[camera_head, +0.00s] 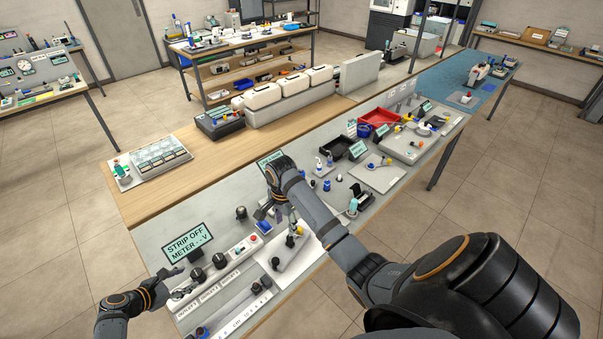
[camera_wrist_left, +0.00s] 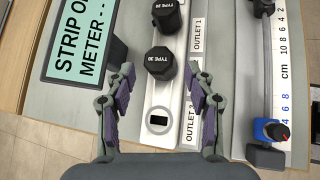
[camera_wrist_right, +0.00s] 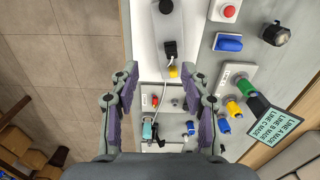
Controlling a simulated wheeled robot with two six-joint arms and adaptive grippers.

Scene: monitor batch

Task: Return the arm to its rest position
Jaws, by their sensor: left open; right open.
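My left gripper (camera_head: 180,284) is open and empty above the near end of the white outlet strip (camera_head: 222,264). My right gripper (camera_head: 287,222) is open over the bench near a white board (camera_head: 296,262). In the right wrist view, nothing sits between its fingers (camera_wrist_right: 164,75); a black plug-like piece with a yellow part (camera_wrist_right: 171,50) and a thin cable lie below.
A sign reading "STRIP OFF METER" (camera_head: 188,242) stands left of the strip. A ruler rail with a blue knob (camera_wrist_left: 270,130) lies beside it. A red tray (camera_head: 378,117), a black tray (camera_head: 337,147) and small parts crowd the bench farther along. Bare wood (camera_head: 150,205) lies behind the sign.

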